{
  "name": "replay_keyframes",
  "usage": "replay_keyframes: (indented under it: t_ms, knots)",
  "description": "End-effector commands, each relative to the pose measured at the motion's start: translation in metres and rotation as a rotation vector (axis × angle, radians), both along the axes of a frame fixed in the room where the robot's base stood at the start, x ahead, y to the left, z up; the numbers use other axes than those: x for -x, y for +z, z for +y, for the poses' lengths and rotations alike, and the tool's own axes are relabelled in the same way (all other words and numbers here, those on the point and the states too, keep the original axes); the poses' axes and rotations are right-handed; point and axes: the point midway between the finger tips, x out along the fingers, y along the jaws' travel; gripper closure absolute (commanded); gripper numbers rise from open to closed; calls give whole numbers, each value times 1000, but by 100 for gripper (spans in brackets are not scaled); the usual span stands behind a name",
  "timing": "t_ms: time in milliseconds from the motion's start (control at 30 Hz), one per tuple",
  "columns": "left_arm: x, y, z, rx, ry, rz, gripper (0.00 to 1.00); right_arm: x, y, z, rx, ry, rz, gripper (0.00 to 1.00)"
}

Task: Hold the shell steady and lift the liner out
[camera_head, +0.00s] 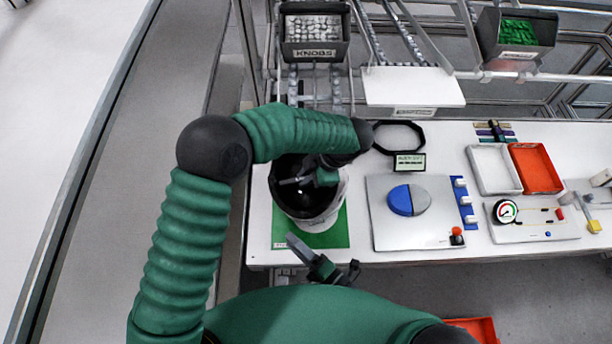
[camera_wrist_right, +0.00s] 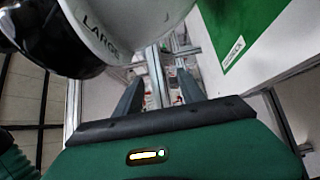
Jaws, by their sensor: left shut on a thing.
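A white helmet shell (camera_head: 326,212) stands on a green mat (camera_head: 337,238) near the left end of the table. A dark liner (camera_head: 287,200) fills its opening. My left gripper (camera_head: 300,180) reaches over the opening from the upper right and is shut at the liner; its exact contact is hard to see. My right gripper (camera_head: 322,258) is low, off the table's front edge, below the shell, open and empty. In the right wrist view, its two fingers (camera_wrist_right: 160,95) stand apart, with the shell (camera_wrist_right: 130,20), marked LARGE, and the dark liner (camera_wrist_right: 50,40) at upper left.
A grey plate (camera_head: 385,235) with a blue and grey disc lies right of the mat. A black ring (camera_head: 400,137) and a small sign (camera_head: 410,162) are behind it. White and orange trays (camera_head: 533,167) stand farther right. A KNOBS bin (camera_head: 315,50) hangs at the back.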

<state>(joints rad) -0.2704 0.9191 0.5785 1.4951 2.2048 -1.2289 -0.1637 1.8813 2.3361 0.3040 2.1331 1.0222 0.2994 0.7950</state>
Motion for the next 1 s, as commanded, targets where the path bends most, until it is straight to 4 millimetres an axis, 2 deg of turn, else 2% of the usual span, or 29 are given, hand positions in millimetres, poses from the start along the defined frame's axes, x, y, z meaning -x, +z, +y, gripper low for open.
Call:
replay_keyframes:
  t_ms: [167,267,600,1000]
  knots:
    - [0,0,0,0,0,0,100,1,0,-1,1,0,-1,53]
    - [0,0,0,0,1,0,100,9,-1,-8,4,2,0,53]
    - [0,0,0,0,1,-1,100,66,-2,-68,4,3,2,53]
    - [0,-5,1,1,1,-1,100,102,-3,-104,3,1,3,53]
